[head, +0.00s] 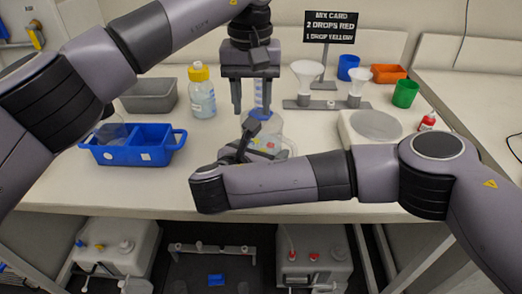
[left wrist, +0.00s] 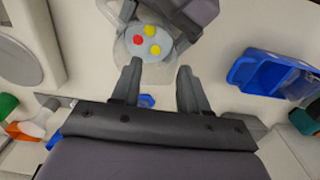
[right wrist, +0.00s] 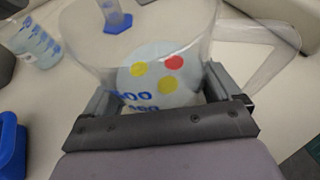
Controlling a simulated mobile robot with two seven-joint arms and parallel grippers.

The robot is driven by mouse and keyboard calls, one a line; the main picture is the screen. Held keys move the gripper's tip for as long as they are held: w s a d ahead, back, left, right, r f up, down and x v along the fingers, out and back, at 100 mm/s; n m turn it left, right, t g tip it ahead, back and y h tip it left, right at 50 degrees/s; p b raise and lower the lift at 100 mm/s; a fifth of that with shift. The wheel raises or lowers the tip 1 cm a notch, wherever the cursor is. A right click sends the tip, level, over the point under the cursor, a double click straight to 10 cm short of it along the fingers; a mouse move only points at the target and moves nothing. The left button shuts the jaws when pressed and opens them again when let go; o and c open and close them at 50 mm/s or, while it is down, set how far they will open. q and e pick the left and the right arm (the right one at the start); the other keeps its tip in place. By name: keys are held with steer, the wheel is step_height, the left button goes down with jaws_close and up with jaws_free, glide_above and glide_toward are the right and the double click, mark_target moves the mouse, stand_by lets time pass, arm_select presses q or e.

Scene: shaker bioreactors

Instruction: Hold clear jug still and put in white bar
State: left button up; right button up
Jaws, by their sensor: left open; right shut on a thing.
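The clear jug (head: 273,130) stands upright on the bench, its handle to the right. My right gripper (right wrist: 158,92) is shut on its near wall, one finger on each side. Blue markings and a pale disc of contents with two yellow spots and one red spot show in the right wrist view; the jug also shows in the left wrist view (left wrist: 150,40). My left gripper (head: 252,108) points down, open and apparently empty, beside the jug on its far side. I cannot make out the white bar with certainty.
A clear cylinder with a blue base (right wrist: 117,22) stands behind the jug. A blue divided bin (head: 130,152), grey tray (head: 150,97) and yellow-capped bottle (head: 203,100) are left. Funnels (head: 306,72), a round-plated device (head: 375,127) and coloured cups are right.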

arm_select(q)
step_height(320, 180, up, 11)
steer(key=shift+f, duration=0.15)
stand_by(0.9)
arm_select(e)
steer(key=o, duration=1.2)
steer(key=v, duration=1)
steer(key=shift+s+a+r, duration=0.1)
steer(key=shift+a+r, duration=0.05)
steer(key=shift+r, duration=0.05)
steer(key=shift+s+a+r, duration=0.1)
steer(key=shift+s+r, duration=0.1)
steer(key=shift+s, duration=0.5)
steer(key=shift+s, duration=0.1)
